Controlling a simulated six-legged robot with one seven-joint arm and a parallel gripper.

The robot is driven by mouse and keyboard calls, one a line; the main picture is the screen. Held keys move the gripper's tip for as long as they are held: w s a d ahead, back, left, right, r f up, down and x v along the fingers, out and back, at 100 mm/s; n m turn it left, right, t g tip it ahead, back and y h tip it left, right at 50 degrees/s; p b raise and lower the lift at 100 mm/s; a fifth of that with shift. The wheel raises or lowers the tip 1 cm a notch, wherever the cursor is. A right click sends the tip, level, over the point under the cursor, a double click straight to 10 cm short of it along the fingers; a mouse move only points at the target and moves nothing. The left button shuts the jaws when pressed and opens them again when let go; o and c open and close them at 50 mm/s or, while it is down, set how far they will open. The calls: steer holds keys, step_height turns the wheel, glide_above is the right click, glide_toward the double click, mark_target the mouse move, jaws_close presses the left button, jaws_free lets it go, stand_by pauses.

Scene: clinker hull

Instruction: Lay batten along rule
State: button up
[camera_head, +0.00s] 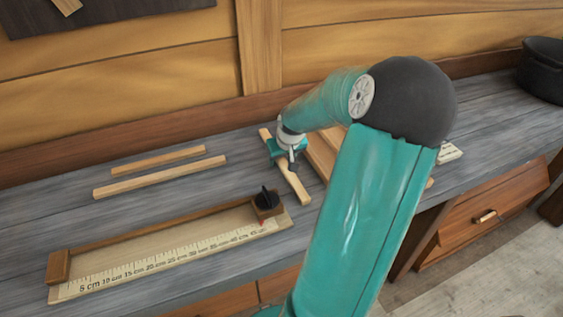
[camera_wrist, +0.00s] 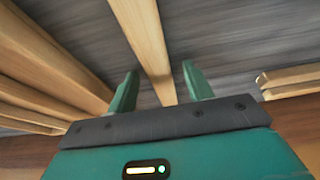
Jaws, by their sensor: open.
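The rule (camera_head: 170,259) runs along the front edge of a shallow wooden tray (camera_head: 58,266) on the grey bench, with numbered marks. A black knob (camera_head: 266,200) stands at the tray's right end. A pale batten (camera_head: 296,187) lies on the bench to the right of the tray, its middle hidden under my gripper (camera_head: 288,149). In the wrist view the batten (camera_wrist: 146,40) runs between the two open green fingers of my gripper (camera_wrist: 159,75). I see a gap at each side of it, and nothing is held.
Two more wooden strips (camera_head: 158,161) (camera_head: 160,177) lie on the bench behind the tray. Wooden boards (camera_head: 321,154) lie just right of the batten, partly hidden by my arm. A black pot (camera_head: 541,70) stands at the far right. Bare bench lies left of the batten.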

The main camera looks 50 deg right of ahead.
mark_target(282, 160)
jaws_close()
steer(key=shift+r, duration=0.5)
step_height(282, 160, up, 3)
steer(key=shift+f, duration=0.2)
steer(key=s+a+r, duration=0.8)
steer(key=a+r, duration=0.1)
steer(key=a, duration=0.2)
steer(key=shift+s+r, duration=0.25)
steer(key=shift+s, duration=0.1)
